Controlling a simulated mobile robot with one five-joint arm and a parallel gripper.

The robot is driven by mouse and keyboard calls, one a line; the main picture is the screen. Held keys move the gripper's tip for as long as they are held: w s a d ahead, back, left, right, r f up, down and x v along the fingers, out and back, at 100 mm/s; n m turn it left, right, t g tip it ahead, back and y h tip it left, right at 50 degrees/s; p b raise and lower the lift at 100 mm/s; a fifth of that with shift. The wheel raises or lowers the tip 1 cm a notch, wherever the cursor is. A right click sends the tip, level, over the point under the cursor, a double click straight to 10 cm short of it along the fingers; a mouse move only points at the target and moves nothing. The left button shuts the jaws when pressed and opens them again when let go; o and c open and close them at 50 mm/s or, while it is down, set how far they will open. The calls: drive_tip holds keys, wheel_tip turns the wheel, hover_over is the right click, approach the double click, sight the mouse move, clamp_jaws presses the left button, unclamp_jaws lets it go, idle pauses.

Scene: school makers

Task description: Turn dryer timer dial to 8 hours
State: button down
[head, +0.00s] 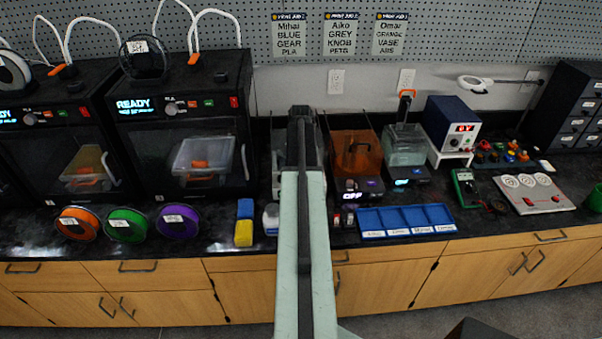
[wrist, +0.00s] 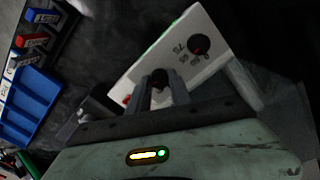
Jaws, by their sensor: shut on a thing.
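In the wrist view a white control panel (wrist: 182,59) stands tilted in the picture, with printed numbers and a dark round dial (wrist: 199,46) at its upper right. My gripper (wrist: 160,86) is against the lower left part of this panel. Its fingers are shut on a small dark thing, apparently the timer dial, which they mostly hide; its setting cannot be read. A small red part (wrist: 127,100) shows at the panel's edge. In the head view my arm covers the middle of the bench, and a bit of a white housing (head: 270,219) shows left of it.
Blue trays (head: 405,221) and an orange tank (head: 355,158) stand right of my arm. A blue and a yellow block (head: 243,233), spools and two black printers (head: 185,125) are on the left. In the wrist view a blue tray (wrist: 30,100) is at the left.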

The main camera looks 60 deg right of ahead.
drive_tip(key=shift+a, duration=0.1)
drive_tip(key=c, duration=1.2)
unclamp_jaws()
drive_tip(key=shift+w, duration=0.1)
drive_tip(key=shift+o, duration=0.2)
wheel_tip(320, 180, up, 8)
drive_tip(key=p, duration=0.8)
drive_tip(key=shift+f, duration=0.1)
